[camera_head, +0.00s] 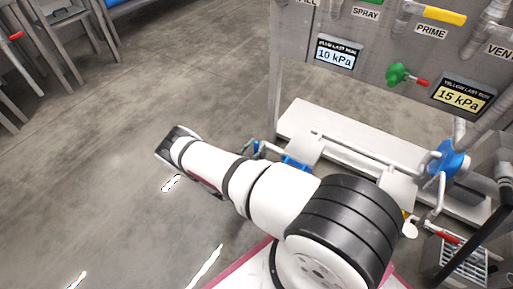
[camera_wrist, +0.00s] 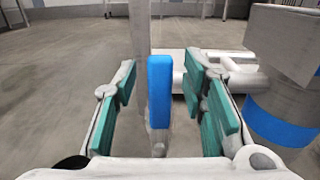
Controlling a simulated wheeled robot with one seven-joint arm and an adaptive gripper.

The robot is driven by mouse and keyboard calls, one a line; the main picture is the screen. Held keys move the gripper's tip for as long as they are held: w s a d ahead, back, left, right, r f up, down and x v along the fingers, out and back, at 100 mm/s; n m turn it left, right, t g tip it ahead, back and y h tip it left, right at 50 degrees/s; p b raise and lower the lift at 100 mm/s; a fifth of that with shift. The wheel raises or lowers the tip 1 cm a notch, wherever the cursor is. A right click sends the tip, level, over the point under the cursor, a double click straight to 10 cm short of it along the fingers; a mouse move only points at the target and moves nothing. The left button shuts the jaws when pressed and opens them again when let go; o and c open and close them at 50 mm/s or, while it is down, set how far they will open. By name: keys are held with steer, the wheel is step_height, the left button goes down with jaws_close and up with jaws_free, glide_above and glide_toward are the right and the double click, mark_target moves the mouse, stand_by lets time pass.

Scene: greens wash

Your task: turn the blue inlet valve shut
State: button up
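In the wrist view, a blue valve handle (camera_wrist: 159,92) stands upright as a flat bar in front of a grey pipe. My gripper (camera_wrist: 163,78) is open, with its green-padded fingers on either side of the handle. A gap shows on both sides, so neither pad appears to touch it. In the head view, a small blue piece (camera_head: 256,150) shows just past my arm and may be this handle. My arm hides most of that area, and I cannot make out the fingers there.
A pipe with a blue band (camera_wrist: 282,122) stands close right of my fingers. The grey panel (camera_head: 312,27) carries pressure displays and a green valve with a red handle (camera_head: 398,75). A blue round fitting (camera_head: 449,160) is at the right. Open floor (camera_head: 100,160) lies left.

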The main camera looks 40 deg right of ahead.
steer(key=shift+w+d, duration=0.15)
steer(key=shift+d, duration=0.25)
steer(key=shift+c, duration=0.3)
jaws_close()
